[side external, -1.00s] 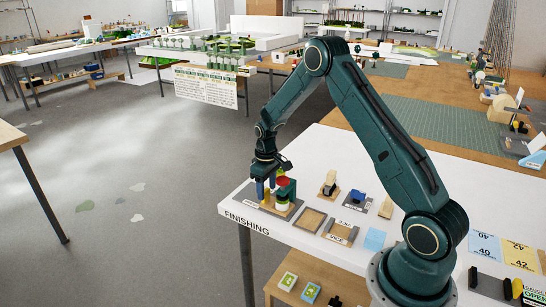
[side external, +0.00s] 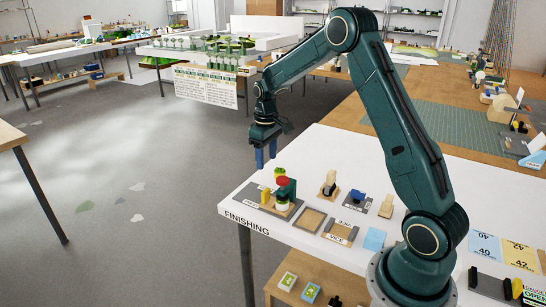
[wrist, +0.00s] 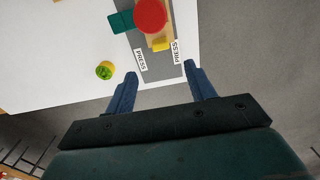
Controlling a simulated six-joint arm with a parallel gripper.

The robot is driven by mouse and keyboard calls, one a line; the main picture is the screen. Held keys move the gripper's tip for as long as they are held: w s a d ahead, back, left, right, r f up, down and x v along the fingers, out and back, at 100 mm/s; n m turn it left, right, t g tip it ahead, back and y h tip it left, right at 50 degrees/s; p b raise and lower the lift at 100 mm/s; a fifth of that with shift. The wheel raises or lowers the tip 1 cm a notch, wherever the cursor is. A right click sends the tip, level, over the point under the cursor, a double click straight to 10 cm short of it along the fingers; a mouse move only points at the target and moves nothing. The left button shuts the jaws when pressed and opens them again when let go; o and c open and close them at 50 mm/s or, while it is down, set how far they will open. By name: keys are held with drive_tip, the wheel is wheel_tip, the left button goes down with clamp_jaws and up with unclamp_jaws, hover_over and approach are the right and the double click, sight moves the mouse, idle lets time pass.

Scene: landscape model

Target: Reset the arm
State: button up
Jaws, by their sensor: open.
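My gripper (side external: 264,157) is raised above the far left part of the white finishing table (side external: 330,160). Its two blue fingers also show in the wrist view (wrist: 160,92), spread apart with nothing between them. Below it on the table is the press (side external: 284,191), a dark green piece with a red top on a wooden base. In the wrist view the press's red round top (wrist: 151,16) is at the top edge, apart from the fingers. A yellow piece (side external: 265,196) sits beside the press.
A small green-topped item (wrist: 105,70) stands on the table, left of the press label in the wrist view. An empty wooden frame (side external: 309,219) and several small pieces lie right of the press. The air around my gripper is clear.

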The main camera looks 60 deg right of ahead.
drive_tip(key=s+a+r+t, duration=0.1)
drive_tip(key=s+a+r, duration=0.5)
drive_tip(key=r, duration=0.2)
drive_tip(key=s+a+r+t, duration=0.2)
drive_tip(key=s+a+r, duration=0.35)
drive_tip(key=r, duration=0.25)
drive_tip(key=s+a+t, duration=0.1)
drive_tip(key=s+a, duration=0.2)
drive_tip(key=s, duration=0.5)
drive_tip(key=s+a+r+t, duration=0.1)
drive_tip(key=s+a, duration=0.3)
drive_tip(key=s, duration=0.4)
drive_tip(key=shift+s+a+r+t, duration=0.15)
drive_tip(key=shift+s+a+t, duration=0.05)
drive_tip(key=shift+a+t, duration=0.1)
drive_tip(key=shift+c, duration=0.2)
